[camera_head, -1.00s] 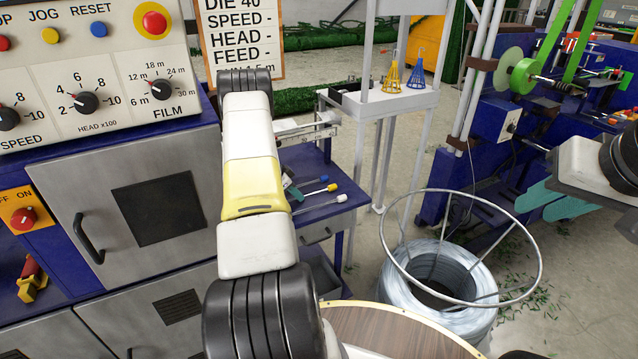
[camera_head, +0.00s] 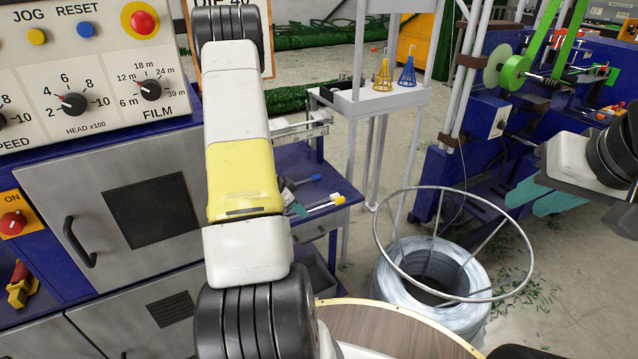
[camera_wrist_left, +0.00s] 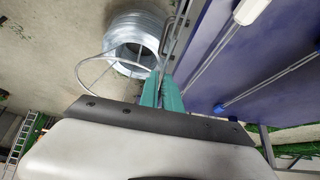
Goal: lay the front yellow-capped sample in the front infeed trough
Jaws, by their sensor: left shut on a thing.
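My left gripper (camera_wrist_left: 161,92) shows teal fingertips close together in the left wrist view, with a thin rod running up from them. In the head view its teal fingers (camera_head: 297,209) are mostly hidden behind my left arm. The yellow-capped sample (camera_head: 319,206) appears at these fingers, its cap close to the white cap; most of its rod is hidden. A white-capped sample (camera_head: 338,199) and a blue-capped sample (camera_head: 312,179) lie on the blue bench top; their rods show in the wrist view. My right gripper (camera_head: 560,200) hangs at far right, empty as far as I see.
A metal rail (camera_head: 305,128), possibly the trough, is at the bench's back, partly hidden by my arm. A wire coil (camera_head: 405,285) under a ring stands right of the bench. Blue and yellow wire cones (camera_head: 406,70) stand on a white shelf. A control cabinet fills the left.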

